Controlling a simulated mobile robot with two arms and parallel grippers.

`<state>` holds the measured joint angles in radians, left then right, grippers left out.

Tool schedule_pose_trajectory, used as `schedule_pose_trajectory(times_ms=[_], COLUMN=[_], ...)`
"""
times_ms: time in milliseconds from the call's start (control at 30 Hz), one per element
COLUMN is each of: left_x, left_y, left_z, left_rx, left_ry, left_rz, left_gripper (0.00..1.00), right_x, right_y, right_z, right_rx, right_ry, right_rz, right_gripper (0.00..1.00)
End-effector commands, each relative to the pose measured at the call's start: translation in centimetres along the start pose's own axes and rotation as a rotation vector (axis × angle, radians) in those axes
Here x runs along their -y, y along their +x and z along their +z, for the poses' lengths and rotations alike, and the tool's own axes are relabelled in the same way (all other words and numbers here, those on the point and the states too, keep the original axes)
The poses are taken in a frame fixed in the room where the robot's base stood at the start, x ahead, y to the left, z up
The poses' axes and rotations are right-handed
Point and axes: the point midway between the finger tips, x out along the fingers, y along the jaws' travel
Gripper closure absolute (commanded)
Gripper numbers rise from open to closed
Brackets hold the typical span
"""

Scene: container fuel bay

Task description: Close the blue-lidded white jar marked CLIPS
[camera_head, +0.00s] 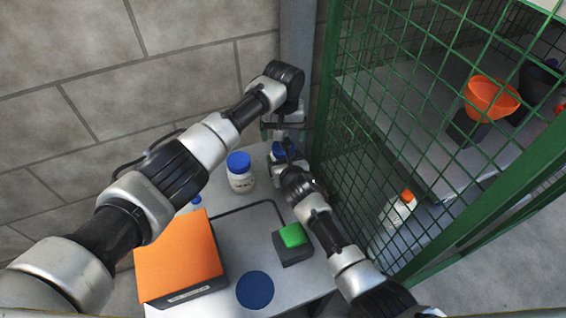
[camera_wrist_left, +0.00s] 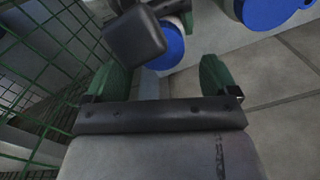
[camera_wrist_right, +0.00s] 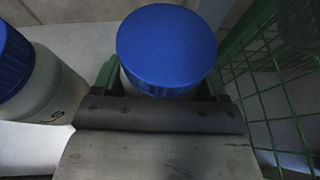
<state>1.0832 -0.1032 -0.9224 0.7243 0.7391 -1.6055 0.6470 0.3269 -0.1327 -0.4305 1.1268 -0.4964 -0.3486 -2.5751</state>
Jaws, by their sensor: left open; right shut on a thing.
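A white jar with a blue lid (camera_head: 278,151) stands at the back right of the table, partly hidden by my grippers. My right gripper (camera_head: 284,163) is shut on its white body. In the right wrist view the blue lid (camera_wrist_right: 167,45) sits over the body, between and above the fingers; I cannot tell whether it is fully seated. Its marking is hidden. My left gripper (camera_head: 283,132) is open and empty above this jar. In the left wrist view the lid (camera_wrist_left: 165,48) lies beyond the open fingers, partly covered by a dark part of my right gripper.
A second blue-lidded white jar (camera_head: 240,172) stands just left, its label unreadable. An orange-topped box (camera_head: 180,256), a black block with a green top (camera_head: 292,243) and a dark blue disc (camera_head: 255,291) are nearer. A green mesh cage (camera_head: 400,120) borders the right side.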

Motion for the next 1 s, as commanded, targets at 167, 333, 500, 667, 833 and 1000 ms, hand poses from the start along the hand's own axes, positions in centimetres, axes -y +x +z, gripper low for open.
schedule_pose_trajectory(times_ms=[167,333,500,667,833,1000], left_x=[0.0,0.0,0.0,0.0,0.0,0.0], left_y=[0.0,-1.6,-3.6,-3.5,-3.0,-0.7], left_z=[0.0,-0.1,0.0,0.0,0.0,0.1], left_rx=[0.0,-0.004,-0.002,-0.001,0.0,0.002], left_ry=[0.0,0.001,0.0,0.0,0.0,0.0], left_rz=[0.0,0.002,0.0,0.0,0.0,-0.002], left_gripper=[0.15,0.16,0.16,0.16,0.16,0.16], right_x=[0.0,0.0,0.0,0.0,0.0,0.0], right_y=[0.0,0.0,0.0,0.0,0.0,0.0], right_z=[-0.1,0.0,-0.1,-0.1,-0.1,-0.1], right_rx=[-0.001,-0.001,-0.001,-0.001,-0.001,-0.001], right_ry=[0.001,0.001,0.001,0.001,0.001,0.0], right_rz=[0.0,0.0,0.0,0.0,0.0,0.0], right_gripper=[0.93,0.93,0.93,0.93,0.93,0.93])
